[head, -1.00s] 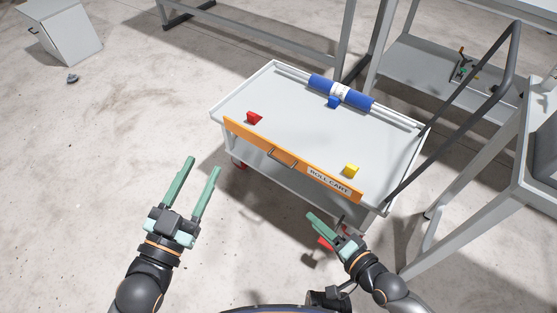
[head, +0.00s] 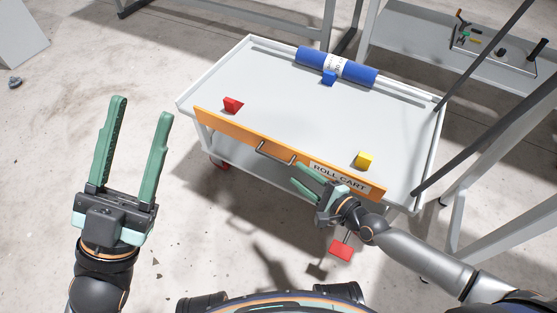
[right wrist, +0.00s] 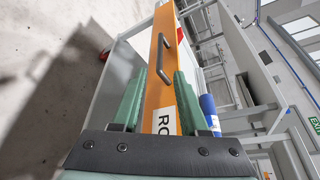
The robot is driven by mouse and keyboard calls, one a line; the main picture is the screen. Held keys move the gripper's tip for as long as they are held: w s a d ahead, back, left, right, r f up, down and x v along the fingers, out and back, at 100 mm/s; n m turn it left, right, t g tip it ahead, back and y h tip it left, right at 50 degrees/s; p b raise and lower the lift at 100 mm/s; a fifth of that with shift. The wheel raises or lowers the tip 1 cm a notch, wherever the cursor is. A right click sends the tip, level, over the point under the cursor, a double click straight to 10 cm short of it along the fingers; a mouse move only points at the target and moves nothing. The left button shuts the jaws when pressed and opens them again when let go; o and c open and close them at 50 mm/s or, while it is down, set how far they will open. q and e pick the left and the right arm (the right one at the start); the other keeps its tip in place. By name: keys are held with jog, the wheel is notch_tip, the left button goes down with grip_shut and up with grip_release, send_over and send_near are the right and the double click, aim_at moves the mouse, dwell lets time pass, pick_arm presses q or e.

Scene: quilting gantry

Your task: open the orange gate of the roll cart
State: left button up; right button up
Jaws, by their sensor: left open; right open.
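The roll cart (head: 290,90) is a light grey cart with an orange gate (head: 225,125) along its near side. The gate stands upright and looks closed, with a grey bar handle (head: 275,153) near its middle and a ROLL CART label (head: 340,178). My right gripper (head: 306,180) is open just in front of the gate, right of the handle. In the right wrist view the handle (right wrist: 163,58) lies ahead, beyond the open fingers (right wrist: 155,95), apart from them. My left gripper (head: 140,108) is open and empty over the floor, left of the cart.
On the cart top are a blue roll (head: 337,67), a blue block (head: 329,78), a red block (head: 233,104) and a yellow block (head: 364,160). A grey bench (head: 470,65) with a tray of tools stands at the back right. The floor at the left is mostly clear.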

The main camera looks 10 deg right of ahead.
aim_at(279, 161)
jog(key=b+x, duration=0.2)
jog(key=x, duration=0.6)
jog(key=shift+w+a+f, duration=0.1)
jog(key=shift+w+a, duration=0.15)
jog(key=shift+w, duration=0.05)
grip_shut()
